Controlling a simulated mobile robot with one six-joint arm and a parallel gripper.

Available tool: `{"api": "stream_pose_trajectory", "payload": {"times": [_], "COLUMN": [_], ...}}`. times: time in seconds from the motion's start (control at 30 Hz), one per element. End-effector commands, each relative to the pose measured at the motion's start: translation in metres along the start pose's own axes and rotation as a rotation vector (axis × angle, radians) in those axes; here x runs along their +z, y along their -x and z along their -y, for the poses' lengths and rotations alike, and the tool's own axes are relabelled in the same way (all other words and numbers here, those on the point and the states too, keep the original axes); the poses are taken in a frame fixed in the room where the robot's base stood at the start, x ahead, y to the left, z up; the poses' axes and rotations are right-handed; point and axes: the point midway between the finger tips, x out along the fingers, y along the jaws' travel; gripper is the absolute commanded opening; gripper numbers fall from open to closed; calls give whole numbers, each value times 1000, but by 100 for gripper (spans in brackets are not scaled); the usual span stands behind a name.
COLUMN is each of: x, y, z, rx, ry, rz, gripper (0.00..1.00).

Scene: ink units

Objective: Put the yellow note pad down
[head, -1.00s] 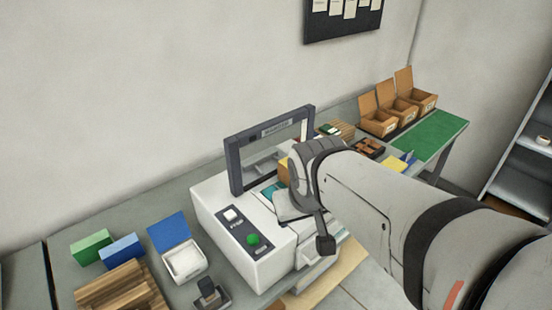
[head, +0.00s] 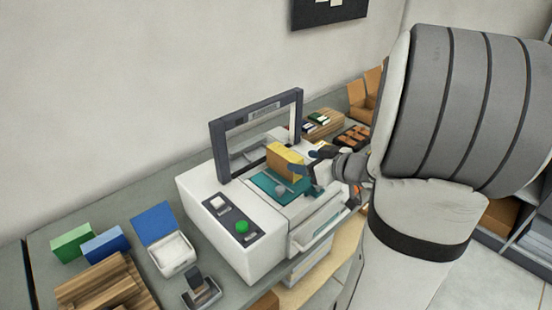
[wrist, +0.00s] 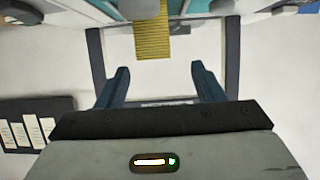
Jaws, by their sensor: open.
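The yellow note pad (head: 285,162) stands upright on the teal plate (head: 265,184) of the white machine, near its dark frame. It also shows at the top of the wrist view (wrist: 152,40), ahead of my fingers. My gripper (head: 313,172) is just right of the pad in the head view. In the wrist view my gripper (wrist: 159,68) is open, with nothing between its fingers, and it looks apart from the pad.
The machine's dark upright frame (head: 216,150) rises behind and left of the pad. A green button (head: 241,227) is on its front panel. A blue-lidded box (head: 172,258) and wooden slats (head: 110,285) stand at left. Brown boxes (head: 357,95) stand at far right.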

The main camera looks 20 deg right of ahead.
Motion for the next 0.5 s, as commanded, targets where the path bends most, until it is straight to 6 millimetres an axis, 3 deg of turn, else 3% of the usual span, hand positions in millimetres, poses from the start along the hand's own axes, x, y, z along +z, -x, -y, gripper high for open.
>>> {"api": "stream_pose_trajectory", "payload": {"times": [0.5], "x": [-4], "y": [-66], "z": [-6], "rx": [-7], "ry": [-1], "rz": [1], "gripper": [62]}}
